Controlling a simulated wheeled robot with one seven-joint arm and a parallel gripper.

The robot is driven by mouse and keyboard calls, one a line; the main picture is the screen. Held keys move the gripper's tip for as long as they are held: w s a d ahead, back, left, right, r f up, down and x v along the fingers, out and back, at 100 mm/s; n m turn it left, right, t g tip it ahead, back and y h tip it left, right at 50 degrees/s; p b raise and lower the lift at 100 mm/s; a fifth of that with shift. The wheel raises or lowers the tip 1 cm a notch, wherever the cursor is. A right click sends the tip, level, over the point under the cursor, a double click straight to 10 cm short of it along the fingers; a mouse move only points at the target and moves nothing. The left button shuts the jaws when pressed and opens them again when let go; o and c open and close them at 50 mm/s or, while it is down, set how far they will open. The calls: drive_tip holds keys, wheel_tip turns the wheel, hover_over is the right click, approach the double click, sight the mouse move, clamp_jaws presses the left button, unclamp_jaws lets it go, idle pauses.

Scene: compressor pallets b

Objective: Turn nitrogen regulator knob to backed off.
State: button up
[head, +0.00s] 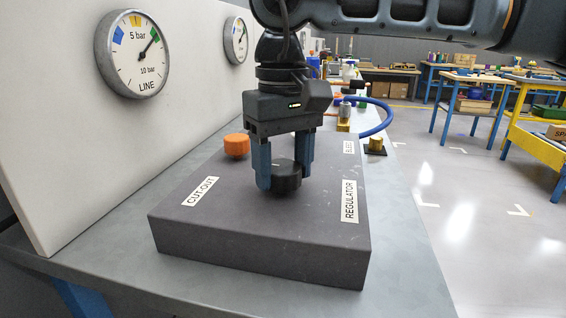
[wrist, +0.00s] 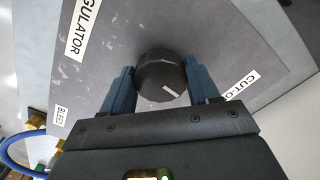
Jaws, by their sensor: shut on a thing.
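The black regulator knob (head: 285,180) stands on the dark block (head: 250,258), between the CUT-OUT and REGULATOR labels. My gripper (head: 284,178) reaches down from above with its two blue fingers on either side of the knob, shut on it. The wrist view also shows the knob (wrist: 161,78) between the fingers, with a white pointer line on its top. In that view the line slants toward the lower right.
An orange knob (head: 236,146) is on the block, left of my gripper. A second gauge (head: 236,40) is farther along the panel. A blue hose (head: 378,112) and brass fittings (head: 375,146) lie behind the block. Open floor is at the right.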

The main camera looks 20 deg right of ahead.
sight(285, 168)
drive_tip(key=shift+n, duration=0.6)
drive_tip(key=o, duration=1.1)
drive_tip(key=shift+c, duration=0.2)
wheel_tip(285, 168, up, 8)
drive_tip(key=shift+f+p, duration=0.15)
drive_tip(key=shift+p, duration=0.4)
drive_tip(key=shift+s, duration=0.1)
